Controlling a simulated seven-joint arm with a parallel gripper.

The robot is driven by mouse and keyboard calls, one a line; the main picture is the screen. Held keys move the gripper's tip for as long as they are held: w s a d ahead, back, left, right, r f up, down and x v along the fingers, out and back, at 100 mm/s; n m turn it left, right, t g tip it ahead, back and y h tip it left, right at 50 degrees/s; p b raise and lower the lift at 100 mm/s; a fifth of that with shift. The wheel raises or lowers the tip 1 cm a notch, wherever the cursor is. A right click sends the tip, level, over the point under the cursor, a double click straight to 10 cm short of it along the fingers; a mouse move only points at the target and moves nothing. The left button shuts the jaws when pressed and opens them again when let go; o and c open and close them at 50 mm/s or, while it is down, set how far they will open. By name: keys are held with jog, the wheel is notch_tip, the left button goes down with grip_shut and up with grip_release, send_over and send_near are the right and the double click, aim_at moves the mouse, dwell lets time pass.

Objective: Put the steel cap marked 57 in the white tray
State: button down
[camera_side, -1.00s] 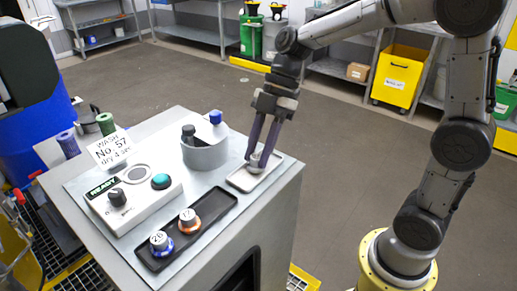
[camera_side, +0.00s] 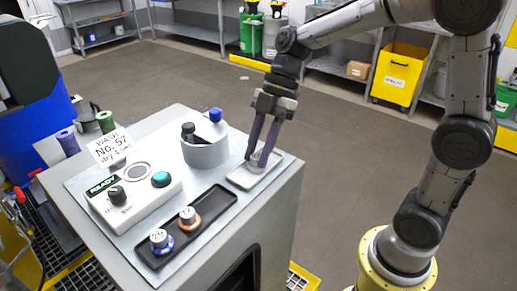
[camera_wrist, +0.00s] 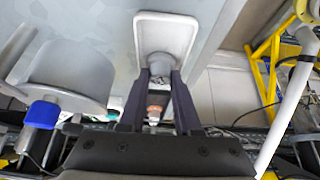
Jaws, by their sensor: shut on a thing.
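My gripper (camera_side: 256,158) points down over the white tray (camera_side: 237,180) at the right of the console top. Its fingers are shut on a small steel cap (camera_side: 261,161), low over the tray floor; I cannot tell whether the cap touches it. In the wrist view the cap (camera_wrist: 160,68) sits between the fingertips, in front of the tray (camera_wrist: 194,30). The number on the held cap cannot be read. Two other numbered caps, one with a blue ring (camera_side: 161,241) and one with an orange ring (camera_side: 189,218), stand in the black tray (camera_side: 223,205).
A grey round holder (camera_side: 206,154) with a blue-topped piece (camera_side: 215,115) and a dark-topped piece stands left of my gripper. A control box (camera_side: 135,195) and a sign reading "WASH No. 57" (camera_side: 111,147) are further left. The console edge lies just right of the white tray.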

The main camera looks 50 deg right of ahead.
jog(key=c, duration=0.5)
grip_release()
jog(key=o, duration=0.3)
jog(key=shift+r, duration=0.15)
dwell(0.3)
jog(key=shift+r, duration=3.6)
